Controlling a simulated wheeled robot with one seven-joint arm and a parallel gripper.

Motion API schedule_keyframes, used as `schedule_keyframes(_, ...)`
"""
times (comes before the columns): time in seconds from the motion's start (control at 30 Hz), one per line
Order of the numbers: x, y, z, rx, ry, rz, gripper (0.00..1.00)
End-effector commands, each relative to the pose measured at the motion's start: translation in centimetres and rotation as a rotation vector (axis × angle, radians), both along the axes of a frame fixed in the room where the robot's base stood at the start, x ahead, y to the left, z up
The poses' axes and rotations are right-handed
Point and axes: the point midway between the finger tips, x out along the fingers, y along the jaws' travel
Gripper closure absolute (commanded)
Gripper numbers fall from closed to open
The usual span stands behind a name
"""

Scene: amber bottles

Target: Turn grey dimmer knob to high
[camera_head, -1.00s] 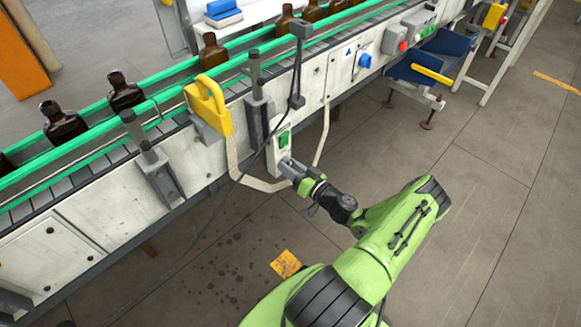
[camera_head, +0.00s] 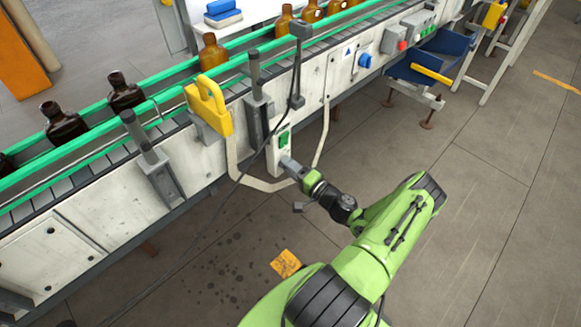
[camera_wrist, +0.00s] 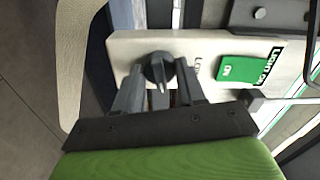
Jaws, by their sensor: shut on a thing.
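The grey dimmer knob (camera_wrist: 157,68) is on a white control box, whose face (camera_wrist: 125,45) fills the middle of the wrist view. My gripper (camera_wrist: 159,76) is shut on the knob, one finger on each side of it. A label beginning "Lo" is beside the knob, partly hidden by a finger. The knob's exact setting cannot be read.
Amber bottles stand on the conveyor; a near one (camera_head: 212,54) glows brightly, while those at left (camera_head: 126,93) look dark. A yellow handle (camera_head: 207,102) and a black cable (camera_head: 262,160) are close to the box. Floor at right is clear.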

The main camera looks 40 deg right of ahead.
Motion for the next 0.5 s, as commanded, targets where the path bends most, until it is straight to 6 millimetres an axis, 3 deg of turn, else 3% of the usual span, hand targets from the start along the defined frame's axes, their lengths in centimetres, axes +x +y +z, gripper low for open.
schedule_keyframes(0.5,-0.06,-0.02,-0.19,0.464,0.016,-0.001,0.91)
